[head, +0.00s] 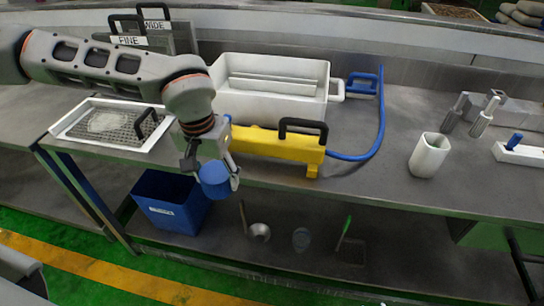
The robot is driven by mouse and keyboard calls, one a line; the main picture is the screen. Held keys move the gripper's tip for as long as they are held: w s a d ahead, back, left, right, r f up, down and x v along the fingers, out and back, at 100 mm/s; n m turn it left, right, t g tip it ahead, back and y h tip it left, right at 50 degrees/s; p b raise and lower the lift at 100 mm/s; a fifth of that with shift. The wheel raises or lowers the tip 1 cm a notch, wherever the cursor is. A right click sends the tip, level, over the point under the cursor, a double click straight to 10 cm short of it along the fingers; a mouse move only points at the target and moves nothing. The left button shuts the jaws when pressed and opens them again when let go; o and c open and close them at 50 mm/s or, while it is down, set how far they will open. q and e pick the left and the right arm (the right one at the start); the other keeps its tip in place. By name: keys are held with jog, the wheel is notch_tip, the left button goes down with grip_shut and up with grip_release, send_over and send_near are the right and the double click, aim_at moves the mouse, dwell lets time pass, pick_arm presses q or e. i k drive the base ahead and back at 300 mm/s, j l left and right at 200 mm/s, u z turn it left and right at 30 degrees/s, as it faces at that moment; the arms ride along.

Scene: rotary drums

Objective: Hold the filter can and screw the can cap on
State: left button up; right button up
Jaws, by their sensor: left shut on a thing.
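My left gripper (209,176) is shut on a blue cylindrical piece (214,180), with a finger on either side of it. It holds the piece in the air in front of the table's front edge, above the lower shelf. The piece is short and plain; I cannot tell from this view whether it is the filter can or the can cap. No second part is visibly joined to it. My right gripper is not in view.
A yellow block with a black handle (265,143) stands close right of my gripper. A white basin (268,101), white tray (70,128) and white cup (429,155) stand on the table (375,185). A blue bin (170,205) is below.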

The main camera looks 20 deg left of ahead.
aim_at(425, 161)
jog(key=l, duration=0.45)
jog(key=k+l, duration=0.1)
jog(key=l, duration=0.35)
jog(key=k+l+u, duration=0.1)
jog(key=l, duration=0.4)
